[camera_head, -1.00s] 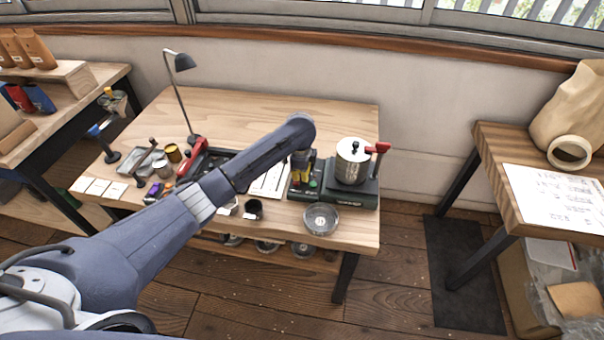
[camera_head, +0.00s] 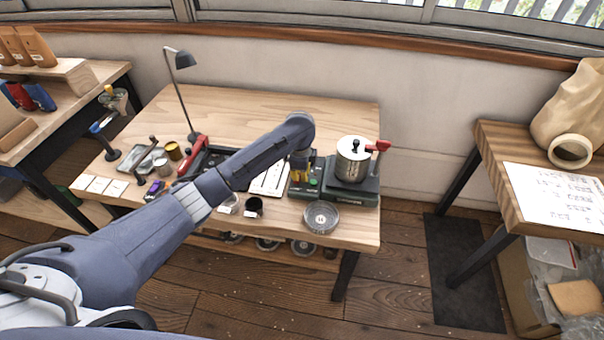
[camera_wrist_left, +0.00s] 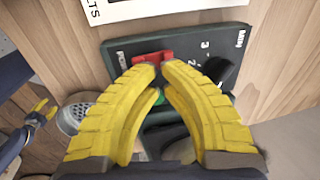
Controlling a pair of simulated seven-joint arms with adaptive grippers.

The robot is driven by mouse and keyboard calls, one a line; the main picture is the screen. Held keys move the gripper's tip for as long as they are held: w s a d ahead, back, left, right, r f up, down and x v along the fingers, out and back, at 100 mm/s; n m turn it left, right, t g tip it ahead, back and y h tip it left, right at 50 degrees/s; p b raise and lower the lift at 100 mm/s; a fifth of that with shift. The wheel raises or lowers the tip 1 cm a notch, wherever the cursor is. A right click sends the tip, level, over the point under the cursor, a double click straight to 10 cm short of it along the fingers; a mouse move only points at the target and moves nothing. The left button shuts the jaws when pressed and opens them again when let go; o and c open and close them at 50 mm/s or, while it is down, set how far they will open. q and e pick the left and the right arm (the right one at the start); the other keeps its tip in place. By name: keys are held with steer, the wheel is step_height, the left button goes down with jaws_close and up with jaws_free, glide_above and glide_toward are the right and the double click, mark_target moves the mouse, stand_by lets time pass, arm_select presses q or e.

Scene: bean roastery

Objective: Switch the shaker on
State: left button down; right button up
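The shaker (camera_head: 365,194) is a dark green box at the right end of the wooden bench, with a steel pot (camera_head: 352,165) and a red-handled clamp on top. Its control panel (camera_wrist_left: 125,75) fills the middle of the left wrist view, with a red part (camera_wrist_left: 153,57), a black knob (camera_wrist_left: 220,69) and a green part mostly hidden between my fingers. My left gripper (camera_wrist_left: 160,68) has its yellow fingertips drawn together, empty, over the panel just below the red part. In the head view it (camera_head: 300,170) points down at the shaker's left end. Whether it touches is unclear.
A printed sheet (camera_head: 270,178) lies left of the shaker. A desk lamp (camera_head: 182,95) stands at the back left. The back middle of the bench is clear.

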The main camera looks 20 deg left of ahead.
arm_select(q)
step_height(320, 180, up, 14)
steer(key=w, duration=0.2)
steer(key=shift+w+a, duration=0.15)
steer(key=shift+f, duration=0.1)
stand_by(0.6)
